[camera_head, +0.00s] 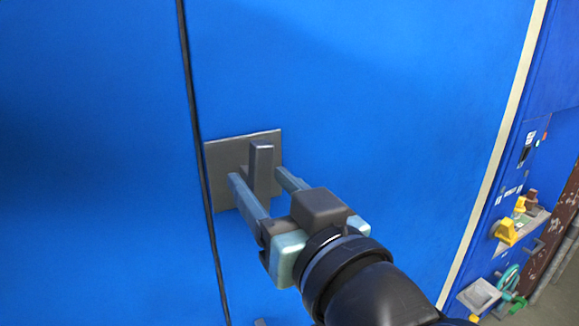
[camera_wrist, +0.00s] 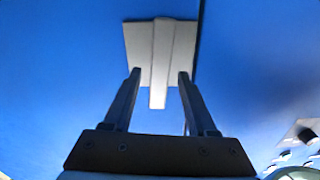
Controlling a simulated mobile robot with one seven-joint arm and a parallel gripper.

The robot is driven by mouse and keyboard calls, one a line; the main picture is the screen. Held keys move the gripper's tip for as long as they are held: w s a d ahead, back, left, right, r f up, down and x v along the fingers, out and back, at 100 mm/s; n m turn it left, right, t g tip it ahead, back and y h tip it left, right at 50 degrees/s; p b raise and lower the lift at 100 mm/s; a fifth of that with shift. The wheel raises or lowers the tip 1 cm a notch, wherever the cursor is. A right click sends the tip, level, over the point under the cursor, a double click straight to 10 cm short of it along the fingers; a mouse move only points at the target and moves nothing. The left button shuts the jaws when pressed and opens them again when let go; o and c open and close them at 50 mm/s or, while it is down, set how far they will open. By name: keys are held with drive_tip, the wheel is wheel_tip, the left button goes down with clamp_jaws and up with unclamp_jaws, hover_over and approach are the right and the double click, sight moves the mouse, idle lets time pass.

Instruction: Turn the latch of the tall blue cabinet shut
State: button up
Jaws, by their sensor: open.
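The tall blue cabinet (camera_head: 350,80) fills most of the head view, with a dark vertical seam between its doors. A grey square plate (camera_head: 225,160) is on the door just right of the seam. The grey bar-shaped latch (camera_head: 261,165) stands out from the plate and looks upright. It also shows in the wrist view (camera_wrist: 161,60). My gripper (camera_head: 258,183) is open, one finger on each side of the latch. In the wrist view my gripper (camera_wrist: 158,74) shows a gap between each finger and the latch. The lower latch is partly hidden by a finger in the head view.
A pale vertical strip (camera_head: 492,165) marks the cabinet's right edge. Beyond it are a panel with yellow knobs (camera_head: 506,231), a green-blue handle (camera_head: 509,279) and a grey box (camera_head: 478,296). The door face around the plate is clear.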

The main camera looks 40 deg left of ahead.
drive_tip(key=shift+x, duration=1)
drive_tip(key=shift+d, duration=0.1)
clamp_jaws()
